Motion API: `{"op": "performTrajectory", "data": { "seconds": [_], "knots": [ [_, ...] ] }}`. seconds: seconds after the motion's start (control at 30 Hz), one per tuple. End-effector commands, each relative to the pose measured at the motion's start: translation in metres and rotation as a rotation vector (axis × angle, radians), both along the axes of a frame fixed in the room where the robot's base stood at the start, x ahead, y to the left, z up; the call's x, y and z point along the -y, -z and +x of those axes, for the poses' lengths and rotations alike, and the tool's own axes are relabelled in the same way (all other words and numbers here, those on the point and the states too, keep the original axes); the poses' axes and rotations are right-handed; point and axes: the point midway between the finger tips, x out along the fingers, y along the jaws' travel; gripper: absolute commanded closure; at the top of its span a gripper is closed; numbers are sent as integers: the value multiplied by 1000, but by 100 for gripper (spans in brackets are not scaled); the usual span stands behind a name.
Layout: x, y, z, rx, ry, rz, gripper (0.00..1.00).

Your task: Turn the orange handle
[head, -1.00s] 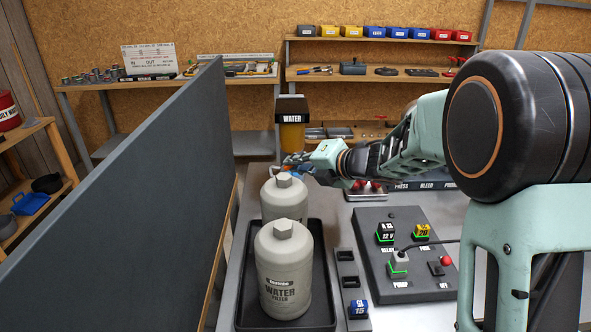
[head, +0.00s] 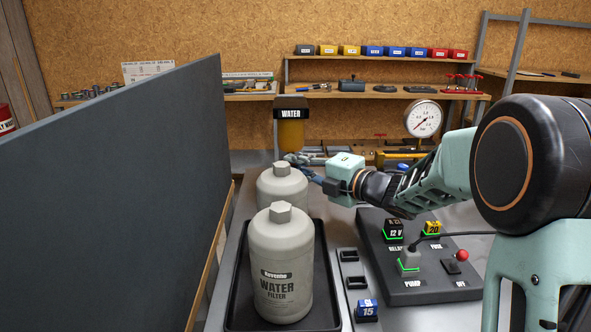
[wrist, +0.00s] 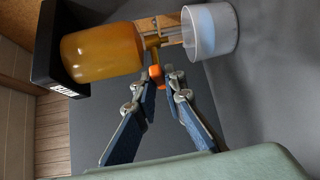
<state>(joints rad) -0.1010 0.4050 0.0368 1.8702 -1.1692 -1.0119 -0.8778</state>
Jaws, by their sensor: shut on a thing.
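The orange handle (wrist: 156,76) is a small piece below the amber water bowl in the wrist view, beside a brass-coloured fitting. My gripper (wrist: 162,76) is shut on it, with one blue-padded finger on each side. In the head view my gripper (head: 300,163) reaches in behind the rear grey canister, and the handle cannot be made out there. The amber bowl (head: 291,132) hangs under a black cap marked WATER; it also shows in the wrist view (wrist: 100,52).
A translucent cup (wrist: 210,32) is by the fitting. Two grey canisters, the front one marked WATER FILTER (head: 281,262), stand in a black tray (head: 236,300). A dark partition (head: 115,195) rises at left. A switch panel (head: 430,285) and a gauge (head: 423,118) are at right.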

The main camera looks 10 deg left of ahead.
Motion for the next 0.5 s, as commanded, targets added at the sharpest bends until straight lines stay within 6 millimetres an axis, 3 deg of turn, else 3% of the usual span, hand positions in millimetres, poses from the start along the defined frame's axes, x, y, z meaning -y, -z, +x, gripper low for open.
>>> {"op": "performTrajectory", "data": {
  "seconds": [0.3, 0.33, 0.5],
  "knots": [
    [0, 0, 0, -1, 1, 1, 100],
    [0, 0, 0, -1, 1, 1, 88],
    [0, 0, 0, -1, 1, 1, 72]
  ]
}}
